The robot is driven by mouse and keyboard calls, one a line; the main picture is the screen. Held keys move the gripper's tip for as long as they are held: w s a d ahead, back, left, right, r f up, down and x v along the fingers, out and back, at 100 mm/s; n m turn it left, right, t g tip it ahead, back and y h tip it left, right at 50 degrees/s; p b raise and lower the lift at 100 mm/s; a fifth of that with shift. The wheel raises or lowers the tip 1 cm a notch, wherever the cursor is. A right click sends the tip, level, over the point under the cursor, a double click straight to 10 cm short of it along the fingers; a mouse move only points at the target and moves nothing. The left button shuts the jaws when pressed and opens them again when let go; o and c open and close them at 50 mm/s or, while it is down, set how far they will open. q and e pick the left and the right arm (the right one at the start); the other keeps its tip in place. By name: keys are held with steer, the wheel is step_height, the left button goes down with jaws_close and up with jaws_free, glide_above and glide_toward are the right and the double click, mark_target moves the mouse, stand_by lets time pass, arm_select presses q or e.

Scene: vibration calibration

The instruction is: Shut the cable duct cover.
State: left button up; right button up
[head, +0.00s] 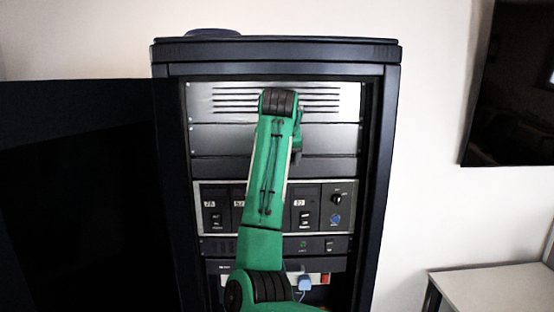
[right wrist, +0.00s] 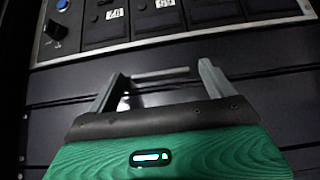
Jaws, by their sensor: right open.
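I cannot clearly pick out the cable duct cover. A plain dark panel (head: 222,167) crosses the rack above the instrument row, and dark panels also fill the lower part of the right wrist view (right wrist: 285,95). My right gripper (right wrist: 160,84) is open, its two grey fingers apart in front of these panels. A thin grey bar (right wrist: 163,74) shows between the fingertips; I cannot tell whether they touch it. In the head view my green right arm hides the rack's middle and most of its gripper. My left gripper is out of view.
The rack cabinet (head: 385,120) has its dark door (head: 80,180) swung open to the left. An instrument row (head: 325,207) with switches and a knob lies below the dark panel. A white table (head: 495,285) stands at right, below a wall screen (head: 510,90).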

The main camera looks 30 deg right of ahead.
steer(key=shift+r, duration=0.1)
steer(key=b+v, duration=0.5)
steer(key=v, duration=0.8)
steer(key=shift+s+r, duration=0.25)
steer(key=shift+f, duration=0.1)
